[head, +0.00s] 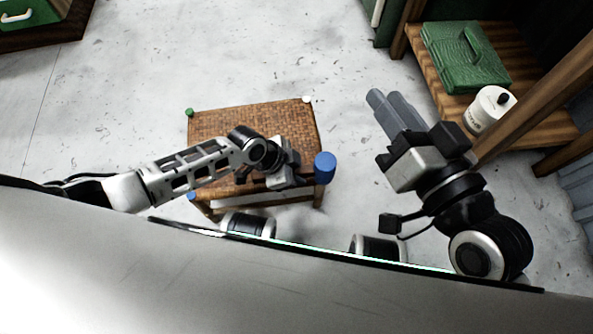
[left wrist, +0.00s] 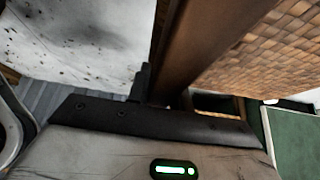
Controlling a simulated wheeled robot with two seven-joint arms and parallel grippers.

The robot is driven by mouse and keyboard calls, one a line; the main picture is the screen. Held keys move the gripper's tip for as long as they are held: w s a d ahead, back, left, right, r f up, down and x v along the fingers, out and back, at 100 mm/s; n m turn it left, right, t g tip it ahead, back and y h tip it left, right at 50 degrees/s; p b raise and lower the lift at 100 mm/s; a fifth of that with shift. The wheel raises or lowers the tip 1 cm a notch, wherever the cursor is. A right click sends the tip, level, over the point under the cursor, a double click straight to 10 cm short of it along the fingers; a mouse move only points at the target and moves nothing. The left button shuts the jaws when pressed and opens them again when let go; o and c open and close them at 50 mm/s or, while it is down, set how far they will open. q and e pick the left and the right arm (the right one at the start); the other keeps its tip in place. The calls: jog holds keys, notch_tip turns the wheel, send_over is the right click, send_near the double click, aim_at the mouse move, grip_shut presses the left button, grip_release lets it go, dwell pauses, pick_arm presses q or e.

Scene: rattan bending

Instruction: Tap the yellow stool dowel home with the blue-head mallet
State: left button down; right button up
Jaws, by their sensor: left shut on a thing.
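The woven rattan stool (head: 235,125) stands on the floor in the head view, with its weave also large in the left wrist view (left wrist: 270,60). Its corners carry a green dowel end (head: 189,112), a white one (head: 307,99) and a blue one (head: 191,196). I see no yellow dowel; the near right corner is covered by my gripper and the mallet. My left gripper (head: 297,172) is shut on the mallet, over the stool's right side. The mallet's blue head (head: 325,167) sticks out to the right. My right gripper (head: 397,108) is away to the right; its finger gap is unclear.
A dark wooden cabinet (head: 40,38) stands at the upper left. The grey floor (head: 220,60) behind the stool is clear.

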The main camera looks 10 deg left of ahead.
aim_at(301, 169)
pick_arm(q)
jog(key=shift+r+p, duration=1.75)
jog(key=shift+r, duration=0.15)
notch_tip(301, 169, up, 5)
jog(key=p, duration=0.5)
jog(key=shift+r, duration=0.1)
jog(key=shift+a, duration=0.1)
